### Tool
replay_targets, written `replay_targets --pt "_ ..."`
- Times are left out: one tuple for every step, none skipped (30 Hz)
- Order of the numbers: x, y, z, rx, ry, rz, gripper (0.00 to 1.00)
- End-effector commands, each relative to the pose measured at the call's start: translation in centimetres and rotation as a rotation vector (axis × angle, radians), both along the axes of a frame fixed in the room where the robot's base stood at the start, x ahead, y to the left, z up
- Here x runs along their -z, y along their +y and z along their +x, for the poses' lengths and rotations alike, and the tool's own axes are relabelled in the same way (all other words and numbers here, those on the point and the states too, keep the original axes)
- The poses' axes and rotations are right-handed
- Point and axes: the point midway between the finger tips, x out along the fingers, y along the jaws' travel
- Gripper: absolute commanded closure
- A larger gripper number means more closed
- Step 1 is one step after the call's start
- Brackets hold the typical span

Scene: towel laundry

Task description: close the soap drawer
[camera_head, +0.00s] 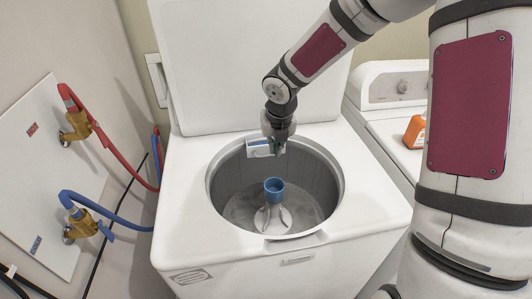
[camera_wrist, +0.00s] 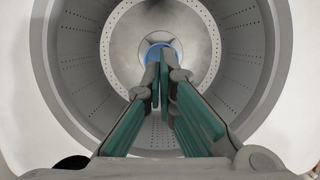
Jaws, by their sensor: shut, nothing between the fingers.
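The top-loading washer (camera_head: 345,230) stands open with its lid (camera_head: 235,60) raised. A small white and blue piece (camera_head: 259,148), which looks like the soap drawer, shows at the back rim of the drum opening. How far it sticks out I cannot tell. My gripper (camera_head: 279,150) points down beside its right end, over the back of the opening; whether they touch is unclear. In the wrist view my gripper (camera_wrist: 158,80) is shut and empty, with its fingertips in front of the drum. The soap drawer cannot be made out there.
A blue-topped agitator (camera_head: 274,190) stands in the drum, and its top shows in the wrist view (camera_wrist: 160,50). Red and blue hoses (camera_head: 100,212) run along the left wall. An orange bottle (camera_head: 415,132) stands on a second white machine (camera_head: 385,125) at the right.

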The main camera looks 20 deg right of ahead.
Motion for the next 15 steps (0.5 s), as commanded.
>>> replay_targets --pt "0.3 0.2 0.1 -0.026 0.001 0.002 1.00" --pt "0.4 0.2 0.2 -0.036 0.001 0.002 1.00" --pt "0.6 0.3 0.3 -0.045 0.001 0.002 1.00" --pt "0.9 0.3 0.4 -0.048 0.001 0.001 1.00" --pt "1.1 0.3 0.5 -0.049 0.001 0.001 1.00" --pt "1.5 0.3 0.6 -0.049 0.001 0.001 1.00" --pt "1.9 0.3 0.7 -0.051 0.001 0.002 1.00" --pt "2.3 0.4 0.8 -0.051 0.002 0.002 1.00" --pt "3.0 0.3 1.0 -0.049 0.003 0.000 1.00" --pt "3.5 0.3 1.2 -0.049 0.003 0.001 1.00" --pt "4.1 0.3 1.3 -0.049 0.003 0.001 1.00" --pt "4.9 0.3 1.6 -0.049 0.004 0.001 1.00" --pt "5.4 0.3 1.7 -0.049 0.004 0.000 1.00" --pt "6.0 0.3 1.9 -0.049 0.004 0.001 1.00" --pt "6.8 0.3 2.1 -0.048 0.003 0.000 1.00"
